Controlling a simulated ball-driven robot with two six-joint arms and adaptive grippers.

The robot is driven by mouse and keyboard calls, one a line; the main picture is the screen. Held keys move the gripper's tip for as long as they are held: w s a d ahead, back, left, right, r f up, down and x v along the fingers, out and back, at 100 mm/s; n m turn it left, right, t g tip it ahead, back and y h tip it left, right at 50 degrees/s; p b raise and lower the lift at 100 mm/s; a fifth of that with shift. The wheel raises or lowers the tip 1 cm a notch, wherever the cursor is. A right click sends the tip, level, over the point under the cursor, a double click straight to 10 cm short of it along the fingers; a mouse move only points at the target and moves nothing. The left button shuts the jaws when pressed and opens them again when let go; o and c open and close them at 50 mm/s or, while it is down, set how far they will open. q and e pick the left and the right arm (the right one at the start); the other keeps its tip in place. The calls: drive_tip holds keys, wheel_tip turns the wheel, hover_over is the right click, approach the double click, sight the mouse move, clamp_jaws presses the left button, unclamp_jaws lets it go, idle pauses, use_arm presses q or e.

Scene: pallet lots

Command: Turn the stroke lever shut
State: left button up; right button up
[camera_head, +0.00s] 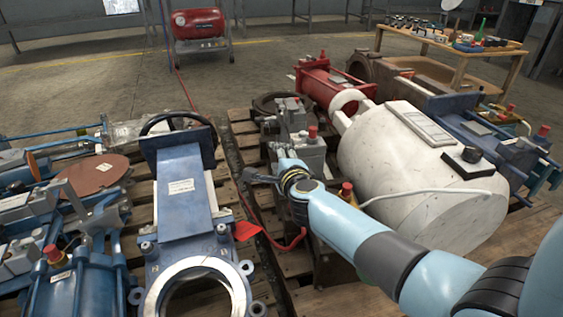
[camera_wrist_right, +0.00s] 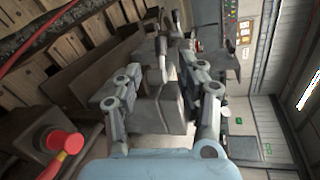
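My right arm comes in from the right in the head view, with its gripper (camera_head: 262,177) beside a grey machine block (camera_head: 300,148) on the middle pallet. In the right wrist view the two fingers of this gripper (camera_wrist_right: 165,92) stand apart. A grey block-shaped part (camera_wrist_right: 160,106) shows between or behind them; I cannot tell whether they touch it. My left gripper is not in view.
A large white cylinder (camera_head: 405,160) lies right of the gripper. A blue valve (camera_head: 184,190) with a black handwheel stands left. A red knob (camera_wrist_right: 66,142) is close by in the wrist view. A red cylinder (camera_head: 322,82) lies behind. Open floor (camera_head: 110,75) lies farther back.

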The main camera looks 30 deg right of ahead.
drive_tip(key=v, duration=0.2)
drive_tip(key=shift+s+r, duration=0.1)
drive_tip(key=shift+s, duration=0.2)
drive_tip(key=s+a+n+g+y, duration=0.2)
drive_tip(key=s+a+n, duration=0.1)
drive_tip(key=s+n, duration=1.15)
drive_tip(key=s+a+n+g+y, duration=0.35)
drive_tip(key=s+n, duration=0.65)
drive_tip(key=s, duration=1)
use_arm(q)
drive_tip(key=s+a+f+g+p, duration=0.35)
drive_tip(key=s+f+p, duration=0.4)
drive_tip(key=p, duration=0.85)
use_arm(e)
drive_tip(key=s+d+f+g+h, duration=0.25)
drive_tip(key=s+f, duration=0.35)
drive_tip(key=s, duration=0.3)
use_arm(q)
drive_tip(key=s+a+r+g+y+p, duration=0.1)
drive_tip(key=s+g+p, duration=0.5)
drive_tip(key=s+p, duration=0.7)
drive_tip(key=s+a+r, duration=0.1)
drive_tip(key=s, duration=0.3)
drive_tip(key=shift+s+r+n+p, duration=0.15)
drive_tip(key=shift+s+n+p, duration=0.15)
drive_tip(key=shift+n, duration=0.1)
use_arm(e)
drive_tip(key=s+d+g, duration=0.3)
drive_tip(key=s+g, duration=0.3)
drive_tip(key=s, duration=1)
